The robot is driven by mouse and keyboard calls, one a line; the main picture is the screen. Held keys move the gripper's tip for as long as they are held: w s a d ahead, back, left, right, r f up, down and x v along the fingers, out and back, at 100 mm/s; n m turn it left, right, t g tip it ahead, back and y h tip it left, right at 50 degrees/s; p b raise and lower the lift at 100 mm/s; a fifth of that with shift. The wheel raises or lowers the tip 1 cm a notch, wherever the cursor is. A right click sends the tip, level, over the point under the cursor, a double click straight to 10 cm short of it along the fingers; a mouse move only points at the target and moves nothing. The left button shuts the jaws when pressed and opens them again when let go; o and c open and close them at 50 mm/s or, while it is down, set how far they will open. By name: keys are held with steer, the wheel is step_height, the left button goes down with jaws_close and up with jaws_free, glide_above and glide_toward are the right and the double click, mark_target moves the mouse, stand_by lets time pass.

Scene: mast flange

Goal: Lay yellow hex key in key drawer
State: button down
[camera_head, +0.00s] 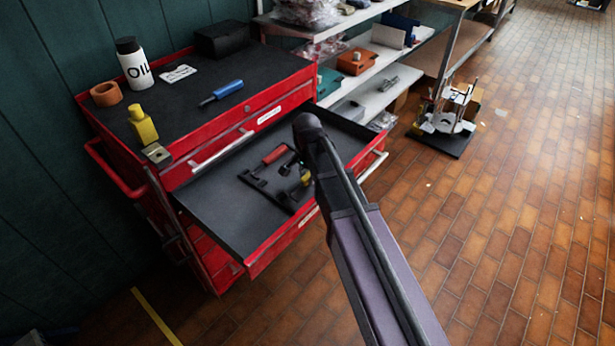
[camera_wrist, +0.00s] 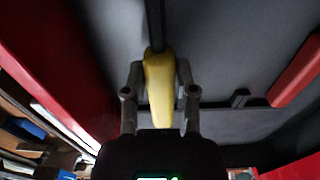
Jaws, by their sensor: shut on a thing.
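The yellow hex key (camera_wrist: 160,88) has a yellow handle and a dark shaft that runs up out of the wrist view. My gripper (camera_wrist: 160,92) is shut on the handle, one finger on each side. In the head view a bit of the yellow handle (camera_head: 306,180) shows beside my arm, over the open drawer (camera_head: 218,205). My arm hides most of the gripper there. The dark drawer floor (camera_wrist: 225,45) fills much of the wrist view; I cannot tell whether the key touches it.
A red-handled tool (camera_head: 274,155) lies in the drawer by a black holder (camera_head: 262,184). The drawer's left part is bare.

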steer(key=shift+f+b, duration=0.8)
steer(key=shift+f, duration=0.15)
steer(key=shift+f, duration=0.1)
steer(key=shift+c, duration=1.7)
jaws_free()
